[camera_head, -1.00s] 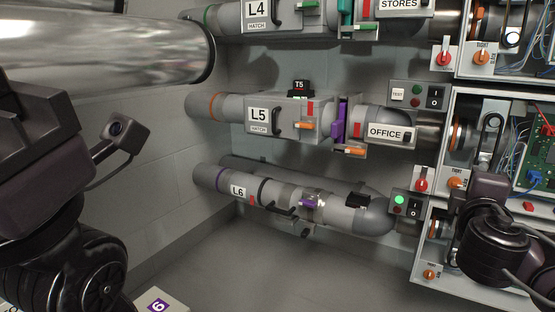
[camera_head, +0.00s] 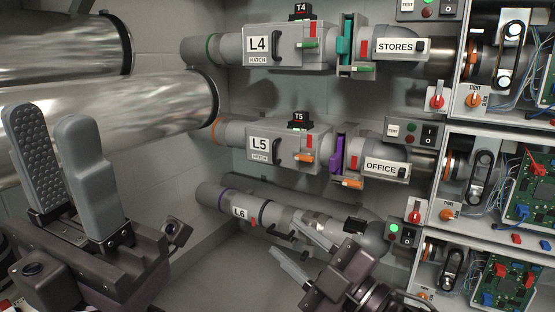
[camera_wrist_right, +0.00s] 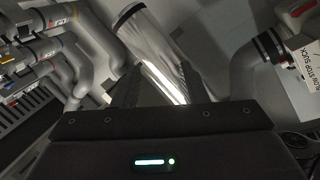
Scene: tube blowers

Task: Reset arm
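My left gripper (camera_head: 50,125) stands large at the left of the head view. Its two grey padded fingers point up, apart, with nothing between them. My right gripper (camera_head: 288,244) is at the lower middle of the head view, in front of the L6 tube (camera_head: 258,210). It overlaps the tube in the picture; I cannot tell how close it is. In the right wrist view its two dark fingers (camera_wrist_right: 159,80) are apart, with no object held between them.
The L4 hatch (camera_head: 285,45) and L5 hatch (camera_head: 282,145) are on tubes along the back wall. Open cabinets with a green circuit board (camera_head: 530,190) line the right side. Large shiny pipes (camera_head: 110,105) fill the upper left. A green light (camera_head: 394,228) glows near L6.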

